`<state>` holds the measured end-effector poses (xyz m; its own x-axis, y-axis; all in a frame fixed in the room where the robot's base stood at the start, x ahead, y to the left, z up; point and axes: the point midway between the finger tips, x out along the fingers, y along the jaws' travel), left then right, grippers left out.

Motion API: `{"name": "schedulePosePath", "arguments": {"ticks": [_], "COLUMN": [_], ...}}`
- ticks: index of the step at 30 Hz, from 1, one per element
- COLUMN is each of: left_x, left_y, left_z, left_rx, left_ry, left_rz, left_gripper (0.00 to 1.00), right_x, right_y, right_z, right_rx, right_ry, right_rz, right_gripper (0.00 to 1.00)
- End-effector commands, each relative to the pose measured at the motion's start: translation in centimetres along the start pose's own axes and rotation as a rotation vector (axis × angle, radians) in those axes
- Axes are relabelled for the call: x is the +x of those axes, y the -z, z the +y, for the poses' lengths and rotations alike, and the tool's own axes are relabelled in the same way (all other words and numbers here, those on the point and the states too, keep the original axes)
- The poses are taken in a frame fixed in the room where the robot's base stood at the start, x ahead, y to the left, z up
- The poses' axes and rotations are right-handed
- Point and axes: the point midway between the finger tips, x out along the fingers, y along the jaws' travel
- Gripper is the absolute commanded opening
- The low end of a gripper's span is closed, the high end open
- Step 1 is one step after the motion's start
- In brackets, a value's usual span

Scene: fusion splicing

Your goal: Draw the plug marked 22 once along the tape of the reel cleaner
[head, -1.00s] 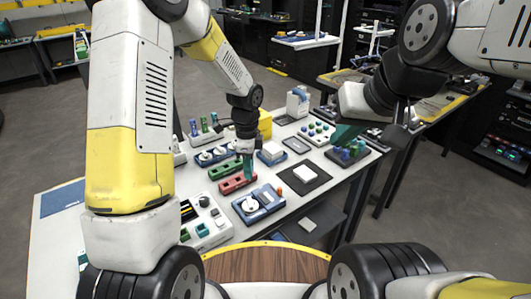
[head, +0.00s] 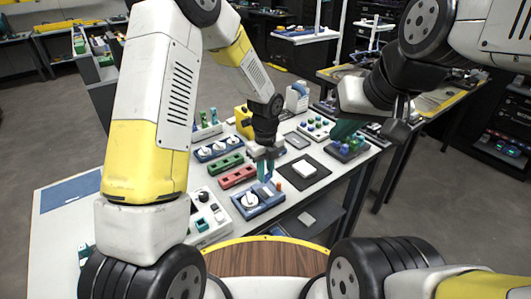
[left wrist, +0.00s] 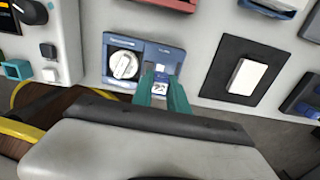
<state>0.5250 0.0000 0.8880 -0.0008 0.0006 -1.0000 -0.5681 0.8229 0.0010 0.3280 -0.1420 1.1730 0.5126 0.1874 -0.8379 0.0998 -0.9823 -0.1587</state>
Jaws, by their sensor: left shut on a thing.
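The reel cleaner (head: 270,203) is a blue unit with a round white knob, lying near the front edge of the white table. It also shows in the left wrist view (left wrist: 112,72). My left gripper (head: 265,172) points down with its teal fingers over the right part of the reel cleaner. In the left wrist view, the fingers (left wrist: 163,90) are shut on a small plug (left wrist: 160,88) whose white label seems to read 22. The fingers hide the tape area, so contact cannot be told. My right gripper (head: 346,130) hangs at the right; its finger gap is unclear.
A red block (head: 238,177) and a green block (head: 225,165) lie behind the reel cleaner. A black mat with a white block (head: 305,171) is to its right, a small orange piece (head: 279,186) close beside it. A grey-white device (head: 205,215) stands at left.

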Motion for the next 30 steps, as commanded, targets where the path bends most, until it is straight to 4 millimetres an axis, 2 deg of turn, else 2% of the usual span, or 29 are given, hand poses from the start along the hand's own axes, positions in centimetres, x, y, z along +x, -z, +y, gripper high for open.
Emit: {"name": "schedulePosePath", "arguments": {"ticks": [30], "left_x": [1.6], "left_y": [-0.1], "left_z": [0.0], "left_rx": [-0.001], "left_ry": [0.001], "left_rz": [-0.001], "left_gripper": [0.00], "right_x": [0.0], "right_y": [0.0], "right_z": [0.0], "right_rx": [0.000], "right_ry": [0.000], "right_rz": [0.000], "right_gripper": [0.00]}}
